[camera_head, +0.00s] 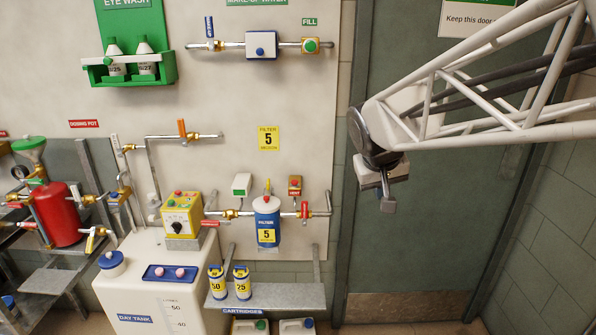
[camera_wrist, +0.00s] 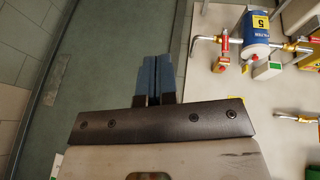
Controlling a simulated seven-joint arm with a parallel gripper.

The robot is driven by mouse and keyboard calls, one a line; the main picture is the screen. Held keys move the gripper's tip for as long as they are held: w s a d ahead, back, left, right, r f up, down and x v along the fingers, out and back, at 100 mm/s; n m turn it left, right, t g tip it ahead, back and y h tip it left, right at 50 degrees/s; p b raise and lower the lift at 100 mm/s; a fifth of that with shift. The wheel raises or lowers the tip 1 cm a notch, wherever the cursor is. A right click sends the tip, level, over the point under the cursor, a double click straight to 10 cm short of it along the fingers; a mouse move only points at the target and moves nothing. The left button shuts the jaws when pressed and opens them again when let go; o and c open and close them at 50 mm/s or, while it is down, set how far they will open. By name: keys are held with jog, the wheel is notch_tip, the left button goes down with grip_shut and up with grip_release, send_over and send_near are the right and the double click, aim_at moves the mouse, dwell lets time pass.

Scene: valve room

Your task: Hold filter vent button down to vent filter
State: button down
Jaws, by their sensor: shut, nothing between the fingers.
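The filter (camera_head: 267,222) is a blue and white housing with a yellow 5 label, mounted on a pipe on the wall panel. A small red and brass box (camera_head: 295,185) sits above and right of it; it looks like the vent button, but its lettering is too small to read. In the wrist view the filter (camera_wrist: 255,27) appears upside down at upper right, with the small box (camera_wrist: 219,66) below it. My gripper (camera_head: 388,205) hangs right of the panel, before the grey-green door, apart from the filter and box. Its blue fingers (camera_wrist: 158,75) are shut and empty.
A red-handled valve (camera_head: 304,210) is right of the filter and a white box with green (camera_head: 242,184) left of it. A shelf (camera_head: 290,297) with two cartridges is below. The door (camera_head: 430,220) stands behind my arm. The space between gripper and panel looks clear.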

jog(key=w+a+t, duration=0.1)
jog(key=w+a, duration=0.2)
jog(key=w, duration=0.8)
jog(key=n+t, duration=0.4)
send_over(293, 181)
notch_tip(293, 181, down, 9)
jog(key=shift+w+h, duration=0.1)
jog(key=shift+h, duration=0.2)
jog(key=shift+f, duration=0.15)
jog(key=shift+f, duration=4.25)
jog(key=shift+f, duration=0.15)
jog(key=shift+f, duration=0.3)
